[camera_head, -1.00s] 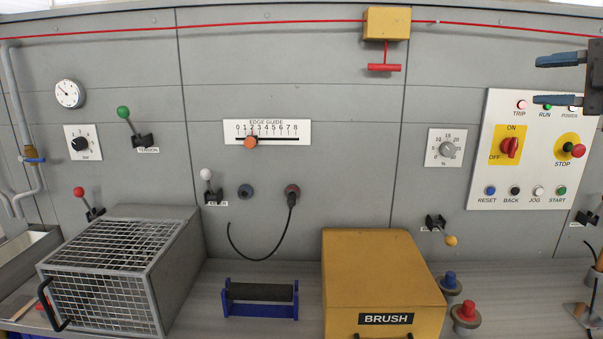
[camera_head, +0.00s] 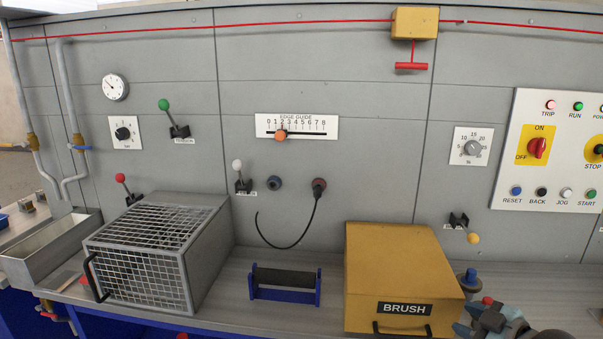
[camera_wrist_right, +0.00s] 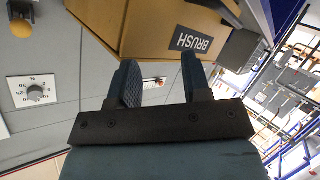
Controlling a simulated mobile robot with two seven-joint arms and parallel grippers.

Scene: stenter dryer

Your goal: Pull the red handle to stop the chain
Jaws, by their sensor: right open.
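The red T-shaped pull handle (camera_head: 411,66) hangs on a short red stem under a yellow box (camera_head: 415,23) near the top of the grey panel. A red cord (camera_head: 320,22) runs across the panel to both sides of the box. My right gripper (camera_head: 466,318) is at the lower right of the head view, well below the handle, by the front right corner of the yellow BRUSH box. Its fingers stand apart and empty in the right wrist view (camera_wrist_right: 160,78). The handle is outside the wrist view. My left gripper is not in view.
The BRUSH box (camera_head: 395,270), a wire-mesh cage (camera_head: 145,270) and a blue roller stand (camera_head: 285,293) sit on the bench. Several levers, dials and a switch board (camera_head: 555,165) are on the panel. Panel space directly below the handle is largely clear.

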